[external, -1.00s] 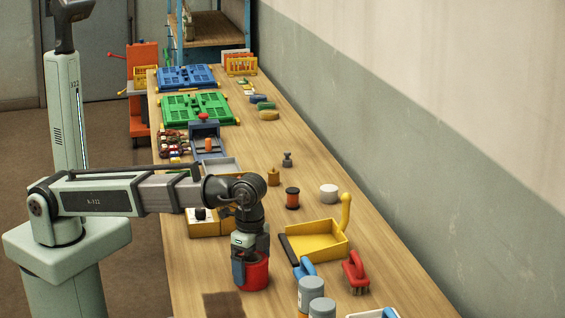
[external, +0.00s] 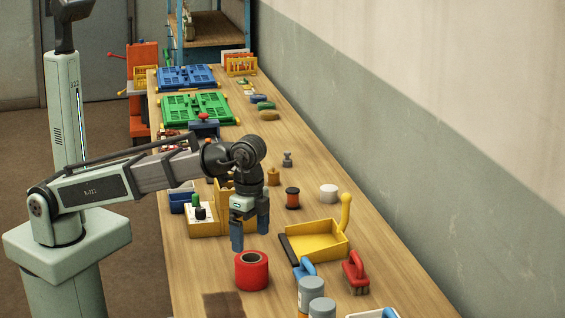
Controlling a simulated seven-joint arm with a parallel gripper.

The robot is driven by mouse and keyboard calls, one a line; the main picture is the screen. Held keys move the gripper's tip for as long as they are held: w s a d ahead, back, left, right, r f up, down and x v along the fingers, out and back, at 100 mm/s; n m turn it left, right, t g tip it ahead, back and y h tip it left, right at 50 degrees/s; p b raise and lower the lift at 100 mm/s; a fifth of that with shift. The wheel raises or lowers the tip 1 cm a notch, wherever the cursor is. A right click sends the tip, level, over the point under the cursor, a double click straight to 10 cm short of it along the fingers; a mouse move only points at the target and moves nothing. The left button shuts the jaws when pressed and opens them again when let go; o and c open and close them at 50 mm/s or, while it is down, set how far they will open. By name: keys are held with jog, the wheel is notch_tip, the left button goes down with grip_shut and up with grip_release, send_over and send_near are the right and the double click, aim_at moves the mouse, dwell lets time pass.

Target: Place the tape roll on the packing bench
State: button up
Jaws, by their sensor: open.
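The tape roll is a red ring with a dark hollow core (external: 252,276). It lies flat on the wooden bench (external: 185,275) near the front left, in the external view. My gripper (external: 250,233) is above and just behind the roll, pointing down. Its two blue fingers are apart with nothing between them, and it looks clear of the roll.
A yellow dustpan (external: 318,243) and a red brush (external: 355,272) lie to the right of the roll. Grey cans (external: 311,292) stand at the front. A dark patch (external: 222,304) marks the bench left of them.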

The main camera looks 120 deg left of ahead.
aim_at(251, 257)
jog(key=shift+r, duration=1.55)
